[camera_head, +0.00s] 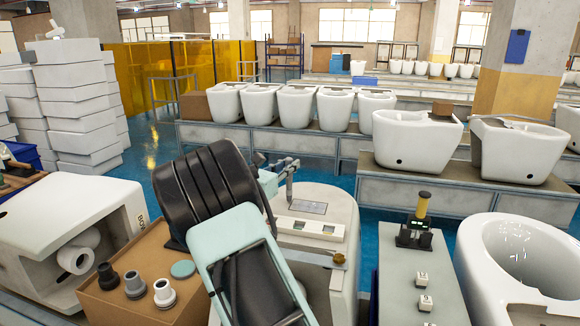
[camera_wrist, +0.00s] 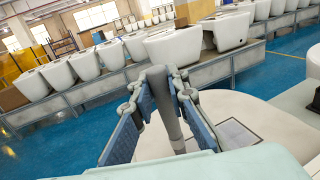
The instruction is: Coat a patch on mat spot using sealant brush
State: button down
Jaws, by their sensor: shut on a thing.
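My gripper (camera_head: 284,172) is shut on a dark grey rod-like tool, which I take to be the sealant brush (camera_wrist: 166,108). In the wrist view the tool stands between the two blue-padded fingers (camera_wrist: 168,112). Its lower end is hidden there; in the head view it points down above the pale rounded surface. A grey rectangular patch with a dark outline, apparently the mat spot (camera_head: 308,207), lies on that surface, right of the gripper. It also shows in the wrist view (camera_wrist: 236,134), right of the fingers. I cannot tell whether the tool touches the surface.
A white compartment tray (camera_head: 311,230) lies in front of the patch, with a small brass-coloured item (camera_head: 338,260) nearby. A cardboard box (camera_head: 125,298) carries several fittings at left. A yellow-handled tool (camera_head: 422,204) stands in a black holder at right. White toilet bowls (camera_head: 415,138) line the conveyor behind.

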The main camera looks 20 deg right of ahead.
aim_at(291, 159)
jog(key=r, duration=0.2)
jog(key=r+p, duration=0.1)
jog(key=shift+s+d, duration=0.25)
jog(key=shift+r+p, duration=1.7)
jog(key=shift+r, duration=0.5)
